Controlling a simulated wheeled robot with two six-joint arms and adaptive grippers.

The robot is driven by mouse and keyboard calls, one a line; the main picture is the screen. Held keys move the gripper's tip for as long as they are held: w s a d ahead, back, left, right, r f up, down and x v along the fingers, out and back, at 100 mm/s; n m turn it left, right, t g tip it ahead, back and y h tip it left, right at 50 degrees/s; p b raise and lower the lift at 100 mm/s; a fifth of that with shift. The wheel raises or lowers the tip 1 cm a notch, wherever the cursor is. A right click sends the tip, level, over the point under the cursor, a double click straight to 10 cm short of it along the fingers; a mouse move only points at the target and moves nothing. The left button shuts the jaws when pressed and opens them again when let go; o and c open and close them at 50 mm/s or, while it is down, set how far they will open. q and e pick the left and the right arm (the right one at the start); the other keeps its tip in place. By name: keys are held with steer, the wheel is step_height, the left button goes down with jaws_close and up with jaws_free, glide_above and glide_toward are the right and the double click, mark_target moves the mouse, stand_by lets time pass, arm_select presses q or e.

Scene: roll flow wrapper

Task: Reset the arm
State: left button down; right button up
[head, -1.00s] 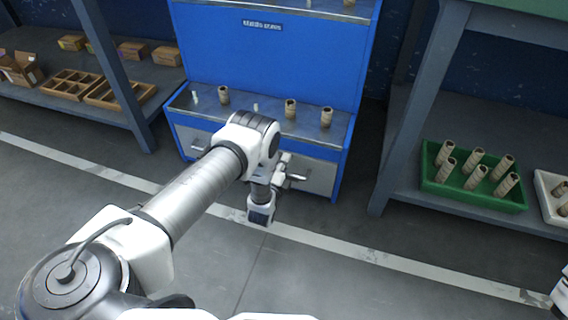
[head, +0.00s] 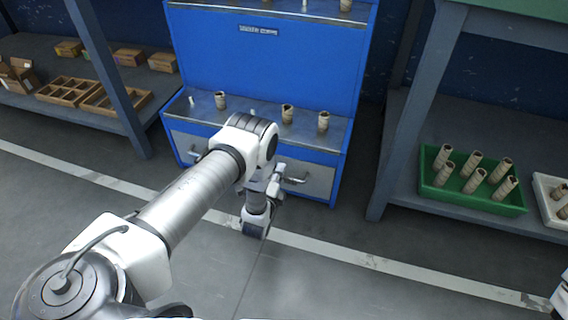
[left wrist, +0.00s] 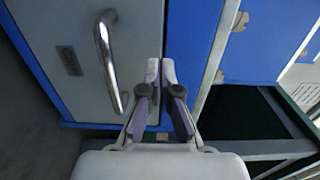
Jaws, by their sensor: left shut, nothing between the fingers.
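My left arm reaches across the head view from the lower left. Its gripper (head: 278,178) is in front of the lower drawers of the blue cabinet (head: 265,70) and is partly hidden by my wrist. In the left wrist view the two fingers (left wrist: 161,72) are together, with nothing between them. A curved metal drawer handle (left wrist: 108,62) is to their left, apart from them. My right gripper is not in view; only a white bit of my own body shows at the lower right edge of the head view.
Several cardboard rolls (head: 287,114) stand on the cabinet's metal ledge. A green crate (head: 432,186) of rolls and a white crate (head: 546,205) are on the right shelf. Wooden trays (head: 70,90) and boxes are on the left shelf. The floor in front is clear.

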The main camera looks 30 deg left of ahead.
arm_select(q)
steer(key=v, duration=0.4)
steer(key=w+d+r+h+p, duration=0.1)
steer(key=d+r+p, duration=0.4)
steer(key=r, duration=0.5)
steer(key=s+d+f+n+g+h+p, duration=0.25)
steer(key=s+n+g, duration=0.6)
steer(key=s, duration=0.85)
steer(key=s+d+f+n+g+h+p, duration=0.1)
steer(key=s+d+f+n+g, duration=0.15)
steer(key=s+n+g, duration=1)
steer(key=s+r+m+t+p, duration=0.3)
steer(key=r+m+p, duration=0.2)
steer(key=r+p, duration=3.3)
steer(key=shift+d+r+t, duration=0.2)
steer(key=shift+r+t, duration=0.1)
